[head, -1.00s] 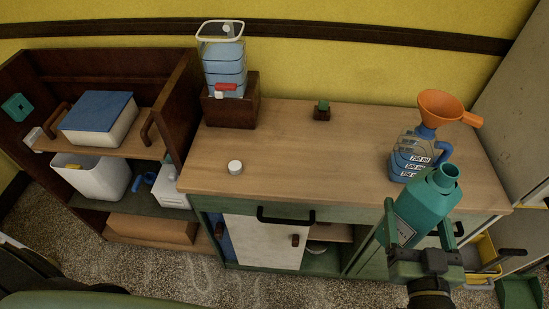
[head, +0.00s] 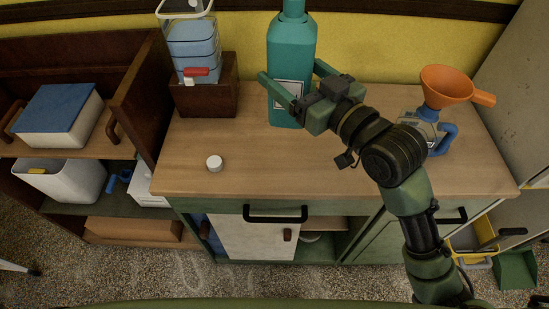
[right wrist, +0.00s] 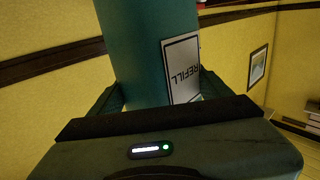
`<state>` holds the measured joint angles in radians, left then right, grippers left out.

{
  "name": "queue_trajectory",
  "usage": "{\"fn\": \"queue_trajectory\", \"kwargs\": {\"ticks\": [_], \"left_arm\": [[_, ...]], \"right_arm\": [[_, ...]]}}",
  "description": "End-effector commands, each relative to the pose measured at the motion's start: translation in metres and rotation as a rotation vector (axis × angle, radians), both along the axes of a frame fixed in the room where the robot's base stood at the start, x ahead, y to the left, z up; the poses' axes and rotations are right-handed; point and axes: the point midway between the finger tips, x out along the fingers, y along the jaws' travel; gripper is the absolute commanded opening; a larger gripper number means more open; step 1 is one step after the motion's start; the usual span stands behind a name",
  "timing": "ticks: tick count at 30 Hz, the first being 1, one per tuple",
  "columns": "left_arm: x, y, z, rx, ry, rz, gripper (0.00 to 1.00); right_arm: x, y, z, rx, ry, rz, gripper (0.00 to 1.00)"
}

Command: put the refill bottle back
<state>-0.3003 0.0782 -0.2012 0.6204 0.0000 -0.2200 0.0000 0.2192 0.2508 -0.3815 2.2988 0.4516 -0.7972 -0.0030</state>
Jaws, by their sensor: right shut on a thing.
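The teal refill bottle (head: 291,55) stands upright in my right gripper (head: 293,82) over the back middle of the counter (head: 330,170). The gripper's fingers are shut on the bottle's sides. In the right wrist view the bottle (right wrist: 135,50) fills the space between the fingers, and its white label (right wrist: 182,68) reads REFILL. The bottle's top is cut off by the head view's upper edge. I cannot tell whether its base touches the counter. A loose white cap (head: 214,163) lies on the counter to the left. My left gripper is not in view.
A blue jug (head: 443,138) with an orange funnel (head: 447,86) stands at the right. A clear container of blue liquid (head: 194,48) sits in a brown wooden holder (head: 205,98) at the back left. The counter's front middle is clear. An open shelf unit (head: 140,95) adjoins on the left.

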Motion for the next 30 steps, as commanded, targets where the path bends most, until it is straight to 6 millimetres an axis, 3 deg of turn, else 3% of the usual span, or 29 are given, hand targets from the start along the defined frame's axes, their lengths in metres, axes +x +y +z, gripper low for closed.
{"fn": "queue_trajectory", "kwargs": {"ticks": [9,13,30], "left_arm": [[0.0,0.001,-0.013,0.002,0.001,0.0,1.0],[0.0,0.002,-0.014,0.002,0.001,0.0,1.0],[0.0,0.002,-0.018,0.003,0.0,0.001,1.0]], "right_arm": [[0.015,0.02,0.026,0.006,-0.009,0.106,0.06],[0.016,0.022,0.02,0.007,-0.003,0.117,0.06],[0.017,0.021,-0.106,0.007,-0.003,0.116,0.06]]}}
